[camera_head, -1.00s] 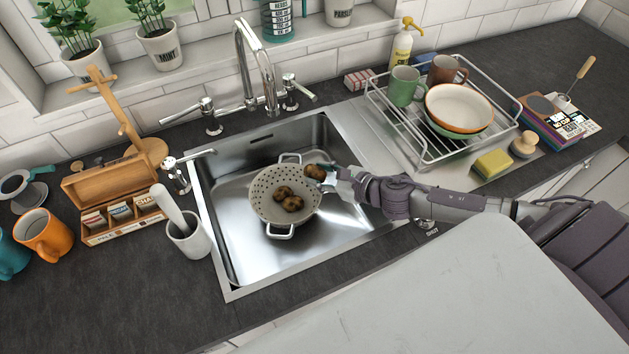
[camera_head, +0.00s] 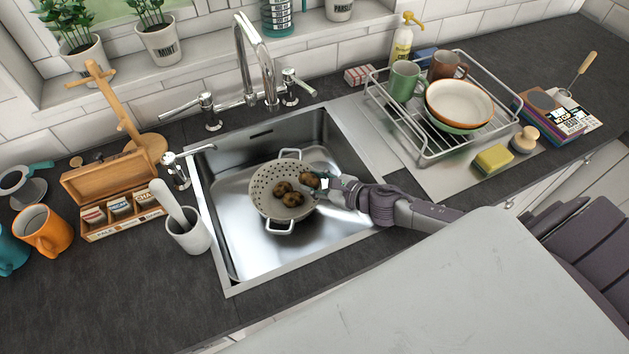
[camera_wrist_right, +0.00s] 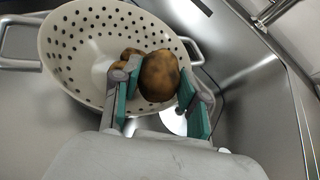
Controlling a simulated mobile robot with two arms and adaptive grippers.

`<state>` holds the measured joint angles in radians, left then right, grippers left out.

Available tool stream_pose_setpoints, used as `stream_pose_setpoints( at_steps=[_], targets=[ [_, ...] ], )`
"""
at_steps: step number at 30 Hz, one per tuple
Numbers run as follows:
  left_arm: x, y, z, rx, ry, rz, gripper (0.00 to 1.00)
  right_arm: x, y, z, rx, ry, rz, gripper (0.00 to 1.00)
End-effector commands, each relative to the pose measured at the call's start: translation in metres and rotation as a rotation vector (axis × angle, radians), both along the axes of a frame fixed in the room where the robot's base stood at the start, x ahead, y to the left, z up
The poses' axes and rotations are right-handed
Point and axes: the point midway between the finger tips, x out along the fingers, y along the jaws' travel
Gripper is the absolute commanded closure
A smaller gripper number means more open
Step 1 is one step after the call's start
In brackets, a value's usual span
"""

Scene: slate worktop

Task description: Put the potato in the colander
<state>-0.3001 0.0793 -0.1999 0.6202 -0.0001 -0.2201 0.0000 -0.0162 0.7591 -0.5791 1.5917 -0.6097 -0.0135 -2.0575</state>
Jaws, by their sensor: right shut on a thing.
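The light grey perforated colander (camera_head: 264,186), with two loop handles, stands in the sink basin; its holes show in the wrist view (camera_wrist_right: 66,48). Two brown potatoes (camera_head: 290,199) lie in it. My right gripper (camera_head: 322,186) reaches over the colander's right rim, shut on another brown potato (camera_head: 309,180). In the wrist view this potato (camera_wrist_right: 160,76) sits between the teal-padded fingers of the gripper (camera_wrist_right: 158,90), in front of the colander's bowl. Whether it touches the colander is hard to tell. Part of another potato shows behind the left finger. My left gripper is out of view.
The steel sink (camera_head: 239,262) has free floor around the colander. The tall faucet (camera_head: 258,62) rises behind it. A dish rack (camera_head: 428,157) with mugs and bowls stands at right. A white mortar with pestle (camera_head: 188,236) is near the sink's left edge.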

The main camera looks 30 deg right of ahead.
Motion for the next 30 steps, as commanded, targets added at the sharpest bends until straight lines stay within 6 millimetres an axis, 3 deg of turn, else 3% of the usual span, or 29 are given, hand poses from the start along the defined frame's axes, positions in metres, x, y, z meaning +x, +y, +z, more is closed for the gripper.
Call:
stream_pose_setpoints(
  at_steps=[8,9,13,22,27,30],
  targets=[
    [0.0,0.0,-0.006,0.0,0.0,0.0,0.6,0.0,0.0,-0.006,0.0,0.001,0.0,0.91],
    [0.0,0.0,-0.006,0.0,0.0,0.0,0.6,-0.001,0.0,-0.007,0.0,0.002,0.0,0.52],
    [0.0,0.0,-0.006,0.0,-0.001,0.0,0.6,-0.001,0.001,-0.008,0.001,0.004,0.001,0.32],
    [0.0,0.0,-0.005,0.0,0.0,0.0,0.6,-0.003,0.001,-0.009,0.001,0.008,0.001,0.32],
    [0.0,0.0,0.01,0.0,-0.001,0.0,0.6,-0.003,0.001,0.007,0.001,0.007,0.002,0.32],
    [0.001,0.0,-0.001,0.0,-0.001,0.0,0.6,-0.018,-0.007,0.006,-0.003,0.008,0.002,0.32]
  ],
)
